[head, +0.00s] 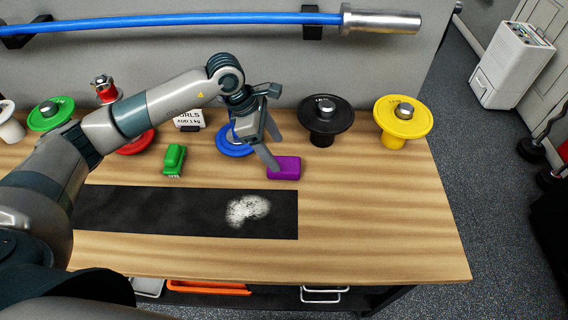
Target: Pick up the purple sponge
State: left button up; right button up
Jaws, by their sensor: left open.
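The purple sponge (286,168) is a small block lying on the wooden table, just behind the right end of the black mat. My left gripper (272,152) reaches down from above, its fingers spread apart. One finger comes down at the sponge's left end, and the other ends above and behind it. I cannot tell whether the near finger touches the sponge. The gripper is open and holds nothing. My right gripper is not in view.
A green block (174,159) lies left of the sponge. Blue (233,147), black (327,122) and yellow (403,117) weight plates stand along the back. The black mat (180,212) bears a white powder patch (247,208). The table (400,220) is clear at the right.

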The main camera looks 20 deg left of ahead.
aim_at(282, 163)
pick_arm(q)
jog(key=shift+f, duration=0.1)
dwell(0.3)
jog(key=shift+s+d+f+p, duration=0.2)
jog(key=shift+d+f+p, duration=0.3)
jog(key=shift+f+p, duration=0.45)
jog(key=shift+p+x, duration=0.75)
jog(key=shift+x, duration=0.1)
jog(key=shift+d+f, duration=0.3)
jog(key=shift+f, duration=0.3)
jog(key=c, duration=1.1)
